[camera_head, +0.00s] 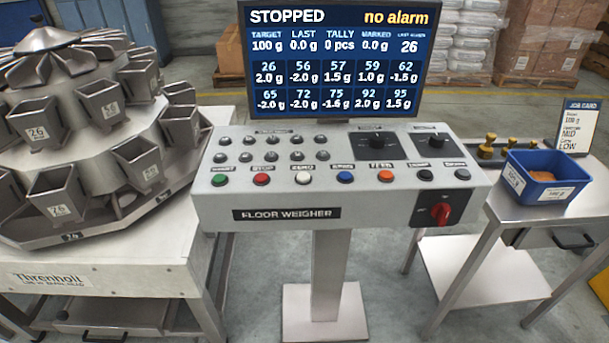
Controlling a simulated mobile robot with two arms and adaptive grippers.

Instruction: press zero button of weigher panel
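The weigher panel (360,206) is a grey sloped console on a steel post, marked FLOOR WEIGHER. Along its front edge is a row of buttons. The white button (304,179), with a blurred label that looks like ZERO, sits between a red button (261,179) and a blue button (345,177). A green button (219,180) is at the left end; an orange button (386,176) and two black buttons are to the right. A screen (335,60) behind reads STOPPED and no alarm. Neither of my grippers is in view.
A multi-head weigher (90,130) with metal buckets stands close on the left. A steel side table (520,212) on the right holds a blue bin (545,178), brass weights (488,146) and a job card (578,125). A red rotary switch (440,213) is on the panel's front face.

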